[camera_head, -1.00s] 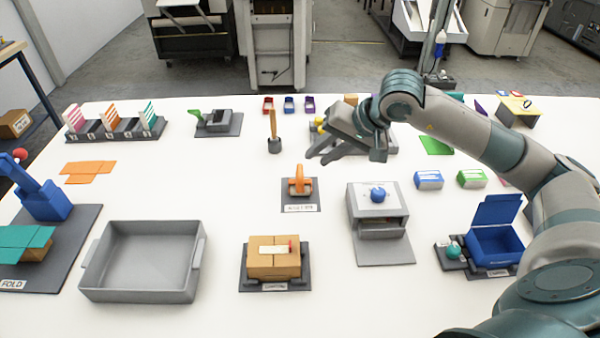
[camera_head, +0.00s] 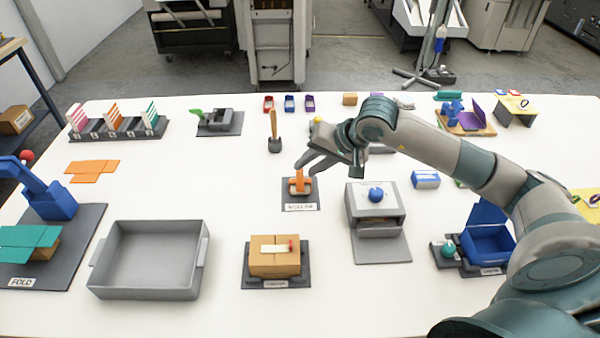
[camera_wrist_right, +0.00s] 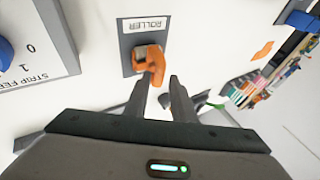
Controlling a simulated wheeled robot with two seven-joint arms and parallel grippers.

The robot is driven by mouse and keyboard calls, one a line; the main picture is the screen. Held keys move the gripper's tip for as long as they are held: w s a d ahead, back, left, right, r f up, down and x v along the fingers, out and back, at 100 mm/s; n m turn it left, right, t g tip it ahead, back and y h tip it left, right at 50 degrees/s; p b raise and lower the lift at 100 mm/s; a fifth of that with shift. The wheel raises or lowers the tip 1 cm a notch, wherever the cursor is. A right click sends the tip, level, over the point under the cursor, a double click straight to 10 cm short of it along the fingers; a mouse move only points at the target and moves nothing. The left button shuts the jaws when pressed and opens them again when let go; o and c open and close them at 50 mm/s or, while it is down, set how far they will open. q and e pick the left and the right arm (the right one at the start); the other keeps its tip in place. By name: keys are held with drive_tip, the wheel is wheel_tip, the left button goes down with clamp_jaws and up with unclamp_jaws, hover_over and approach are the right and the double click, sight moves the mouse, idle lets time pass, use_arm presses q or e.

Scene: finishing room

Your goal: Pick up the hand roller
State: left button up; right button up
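The hand roller (camera_head: 299,186), with an orange handle, sits upright on its dark labelled base (camera_head: 301,207) in the middle of the table. It also shows in the right wrist view, where the orange roller (camera_wrist_right: 149,62) lies just beyond my fingertips. My right gripper (camera_head: 306,168) is just above and behind the roller in the head view. Its two fingers are apart with nothing between them, as the right wrist view (camera_wrist_right: 158,84) shows. The handle looks close to the fingertips; I cannot tell whether they touch. My left gripper is out of view.
A grey machine with a blue knob (camera_head: 376,195) stands right of the roller. A cardboard box (camera_head: 274,264) on a dark base is in front, a grey tray (camera_head: 150,293) front left. An upright wooden-handled tool (camera_head: 274,128) stands behind. White table left of the roller is clear.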

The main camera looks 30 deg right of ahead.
drive_tip(key=shift+p+x, duration=0.45)
drive_tip(key=shift+x, duration=1)
clamp_jaws()
